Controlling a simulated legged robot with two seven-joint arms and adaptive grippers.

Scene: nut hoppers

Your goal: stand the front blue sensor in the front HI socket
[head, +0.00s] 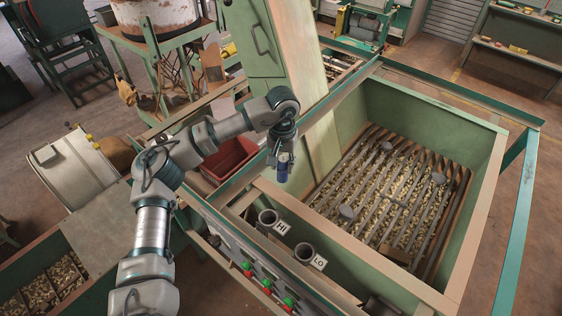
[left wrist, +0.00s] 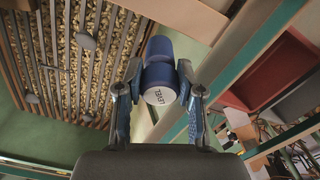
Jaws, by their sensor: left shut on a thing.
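The blue sensor (left wrist: 160,78) is between the fingers of my left gripper (left wrist: 158,88) in the left wrist view. Its white end face reads LEVEL. In the head view my left gripper (head: 283,160) is shut on the sensor (head: 282,172), which hangs roughly upright above and a little behind the HI socket. The HI socket (head: 267,217) is a grey, open-topped cup on the hopper's front edge, and it looks empty. The LO socket (head: 304,252) is a like cup to its right and nearer. The sensor is apart from both sockets. My right gripper is not in view.
The green hopper (head: 480,185) holds nuts under a bar grate with several grey lumps on it. A tall green post (head: 268,50) stands close behind my left gripper. A red bin (head: 228,165) lies left of it. Buttons (head: 265,283) line the panel below the sockets.

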